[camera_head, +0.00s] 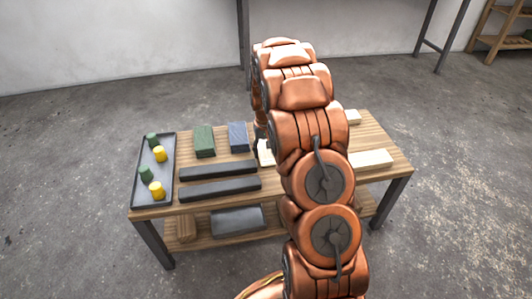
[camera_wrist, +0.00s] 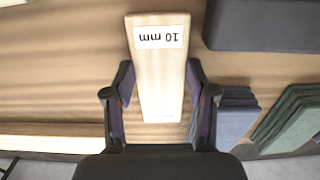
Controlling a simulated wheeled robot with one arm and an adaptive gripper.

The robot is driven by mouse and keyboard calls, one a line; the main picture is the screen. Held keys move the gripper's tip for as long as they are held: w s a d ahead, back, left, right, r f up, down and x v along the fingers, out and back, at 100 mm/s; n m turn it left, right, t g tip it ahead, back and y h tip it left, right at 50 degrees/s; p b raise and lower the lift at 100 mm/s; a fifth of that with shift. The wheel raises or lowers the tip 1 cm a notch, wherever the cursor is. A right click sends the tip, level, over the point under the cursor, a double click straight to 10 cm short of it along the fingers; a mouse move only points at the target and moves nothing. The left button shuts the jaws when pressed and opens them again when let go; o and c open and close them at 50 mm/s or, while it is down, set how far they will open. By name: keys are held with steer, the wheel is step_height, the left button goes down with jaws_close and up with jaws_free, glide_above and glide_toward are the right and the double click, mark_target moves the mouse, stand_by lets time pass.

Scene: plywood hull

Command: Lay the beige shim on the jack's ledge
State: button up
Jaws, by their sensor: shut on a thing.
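The beige shim (camera_wrist: 160,75) is a long pale block with an upside-down "10 mm" label in the wrist view. My gripper (camera_wrist: 158,92) is shut on its sides, and its labelled end extends past the fingertips. In the head view, a pale piece (camera_head: 265,152), apparently this shim, shows just left of my arm over the workbench. My arm hides most of the gripper there. I cannot tell whether the shim touches the wood below. I cannot make out the jack or its ledge for certain in either view.
The workbench (camera_head: 285,188) carries a grey tray (camera_head: 136,190) with green and yellow cylinders, green blocks (camera_head: 204,139), blue blocks (camera_head: 238,136) and two dark bars (camera_head: 217,170) (camera_head: 219,189). Pale blocks (camera_head: 371,159) (camera_head: 353,117) lie right of my arm, which hides the bench's middle.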

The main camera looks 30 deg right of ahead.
steer(key=shift+f, duration=0.1)
steer(key=o, duration=1.1)
steer(key=shift+f, duration=0.1)
